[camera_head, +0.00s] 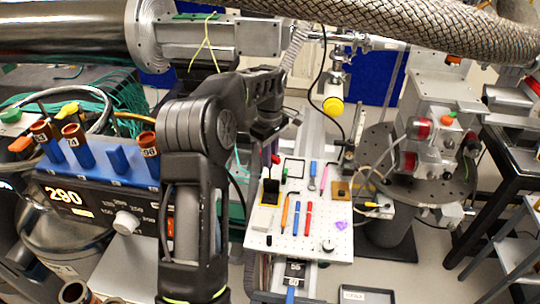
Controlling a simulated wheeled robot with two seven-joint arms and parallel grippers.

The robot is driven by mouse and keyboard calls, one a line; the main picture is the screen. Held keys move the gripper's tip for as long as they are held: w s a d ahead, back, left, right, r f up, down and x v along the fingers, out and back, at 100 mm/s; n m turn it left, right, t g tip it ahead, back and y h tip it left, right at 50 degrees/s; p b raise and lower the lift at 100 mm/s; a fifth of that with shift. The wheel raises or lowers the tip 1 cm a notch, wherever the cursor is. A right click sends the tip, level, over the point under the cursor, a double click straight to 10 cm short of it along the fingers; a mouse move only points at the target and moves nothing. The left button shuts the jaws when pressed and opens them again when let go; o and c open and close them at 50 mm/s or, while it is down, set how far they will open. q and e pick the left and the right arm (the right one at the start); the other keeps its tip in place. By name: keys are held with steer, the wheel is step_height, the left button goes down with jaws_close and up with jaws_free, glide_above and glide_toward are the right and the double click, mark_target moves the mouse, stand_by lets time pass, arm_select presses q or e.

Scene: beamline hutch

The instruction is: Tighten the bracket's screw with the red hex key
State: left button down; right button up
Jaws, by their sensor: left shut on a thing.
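My left gripper (268,132) is at the far edge of the white perforated board (320,245), at the end of my dark arm. It is shut on what looks like the red hex key (275,158), whose red part shows just below the fingers. The key's tip is too small to make out. A small black bracket-like piece with a yellow base (270,192) stands on the board, nearer than the key. I cannot make out its screw or whether the key touches it. My right gripper is not in view.
The board holds an orange tool (284,210), blue and red pens (309,212), a purple piece (341,225) and a round knob (328,245).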

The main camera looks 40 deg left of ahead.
arm_select(q)
steer(key=shift+f+b, duration=2.2)
steer(key=shift+f, duration=0.95)
steer(key=n, duration=0.4)
steer(key=n+p, duration=0.1)
steer(key=n, duration=0.2)
steer(key=shift+n, duration=0.5)
